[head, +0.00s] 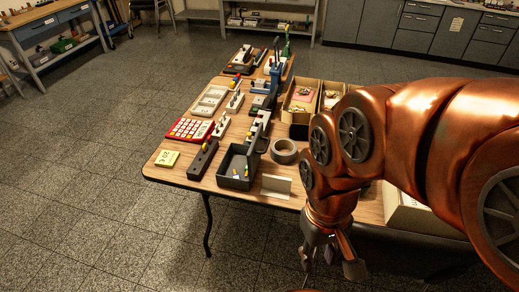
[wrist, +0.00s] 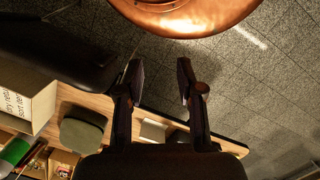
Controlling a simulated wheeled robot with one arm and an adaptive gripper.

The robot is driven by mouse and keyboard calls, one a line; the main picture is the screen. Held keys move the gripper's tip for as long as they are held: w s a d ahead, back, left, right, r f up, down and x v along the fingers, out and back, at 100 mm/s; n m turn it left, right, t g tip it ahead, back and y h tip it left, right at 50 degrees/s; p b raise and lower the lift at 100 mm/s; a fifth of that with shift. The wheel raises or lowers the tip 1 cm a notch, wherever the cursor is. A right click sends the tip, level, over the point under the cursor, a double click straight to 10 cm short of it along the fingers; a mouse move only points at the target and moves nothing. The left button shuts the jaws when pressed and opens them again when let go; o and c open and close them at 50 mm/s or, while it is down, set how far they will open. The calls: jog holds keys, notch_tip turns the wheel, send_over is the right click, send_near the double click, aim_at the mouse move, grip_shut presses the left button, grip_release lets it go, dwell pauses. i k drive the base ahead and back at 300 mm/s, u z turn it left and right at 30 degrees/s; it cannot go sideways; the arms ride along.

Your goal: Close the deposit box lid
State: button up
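A dark grey open-topped box (head: 236,181), which looks like the deposit box, sits near the front edge of the table. Small yellow and pale items lie inside it. A dark panel rises at its back right and may be its raised lid; I cannot tell for sure. My gripper (head: 332,258) hangs past the table's front edge, to the right of this box and apart from it. In the wrist view my gripper (wrist: 158,82) has its two fingers spread with nothing between them, over the floor and table edge.
A pale folded card (head: 276,187) stands right of the dark box, with a grey tape roll (head: 284,152) behind. A cream lettered box (head: 412,214) is partly hidden by my arm. Floor in front is clear.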

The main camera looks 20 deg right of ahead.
aim_at(255, 149)
jog(key=u, duration=0.5)
jog(key=k, duration=1.2)
jog(key=u, duration=1)
jog(key=i, duration=1.05)
jog(key=z, duration=0.85)
jog(key=i, duration=0.9)
jog(key=z, duration=0.9)
